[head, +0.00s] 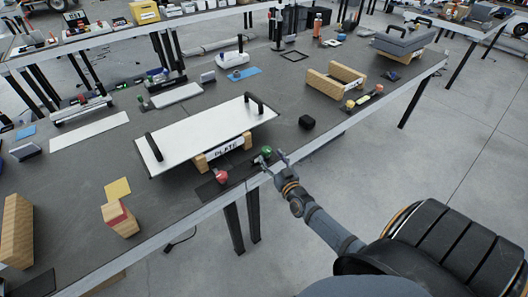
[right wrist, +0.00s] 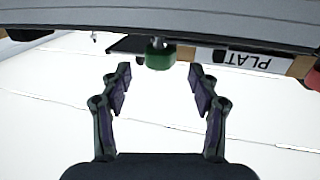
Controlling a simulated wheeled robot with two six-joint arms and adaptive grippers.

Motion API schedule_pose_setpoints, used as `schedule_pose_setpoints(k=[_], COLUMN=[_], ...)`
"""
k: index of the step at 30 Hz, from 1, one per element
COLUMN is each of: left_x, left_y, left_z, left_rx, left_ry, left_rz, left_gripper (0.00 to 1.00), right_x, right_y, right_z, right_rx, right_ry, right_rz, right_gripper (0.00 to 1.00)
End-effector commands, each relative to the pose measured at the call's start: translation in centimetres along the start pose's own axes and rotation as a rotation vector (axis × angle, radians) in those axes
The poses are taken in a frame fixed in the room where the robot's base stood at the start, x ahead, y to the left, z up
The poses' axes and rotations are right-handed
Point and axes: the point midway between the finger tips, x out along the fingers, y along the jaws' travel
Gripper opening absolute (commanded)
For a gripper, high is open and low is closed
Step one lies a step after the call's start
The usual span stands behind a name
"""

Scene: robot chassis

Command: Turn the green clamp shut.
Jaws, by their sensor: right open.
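The green clamp (head: 266,151) is at the front edge of the dark table, just right of a red clamp (head: 221,176). In the right wrist view the green clamp's knob (right wrist: 159,56) shows ahead of the jaws, near the middle. My right gripper (head: 270,159) is at the table edge beside the green clamp; in the right wrist view its two fingers (right wrist: 160,85) are apart, with nothing between them. Whether a finger touches the knob I cannot tell. My left gripper is not in view.
A metal plate (head: 205,133) with black handles rests on wooden blocks behind the clamps, with a PLATE label (head: 226,148). The floor in front is open.

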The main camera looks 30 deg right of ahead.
Motion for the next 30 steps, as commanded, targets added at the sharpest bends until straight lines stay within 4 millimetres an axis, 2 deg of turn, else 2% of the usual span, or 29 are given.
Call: schedule_pose_setpoints(k=[3, 9, 19, 30], left_x=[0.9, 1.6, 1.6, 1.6], left_y=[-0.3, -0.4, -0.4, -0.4], left_z=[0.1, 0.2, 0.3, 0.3], left_rx=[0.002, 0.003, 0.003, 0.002], left_ry=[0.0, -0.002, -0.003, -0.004], left_rz=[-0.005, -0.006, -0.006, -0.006], left_gripper=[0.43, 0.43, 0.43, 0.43], right_x=[2.5, 4.9, 5.3, 5.3], right_y=[0.0, 0.0, 0.0, 0.0], right_z=[0.2, 0.2, 0.1, 0.1], right_rx=[0.0, 0.0, 0.0, 0.0], right_ry=[0.002, 0.0, -0.002, -0.002], right_rz=[0.001, 0.0, 0.0, 0.0], right_gripper=[0.61, 0.61, 0.6, 0.1])
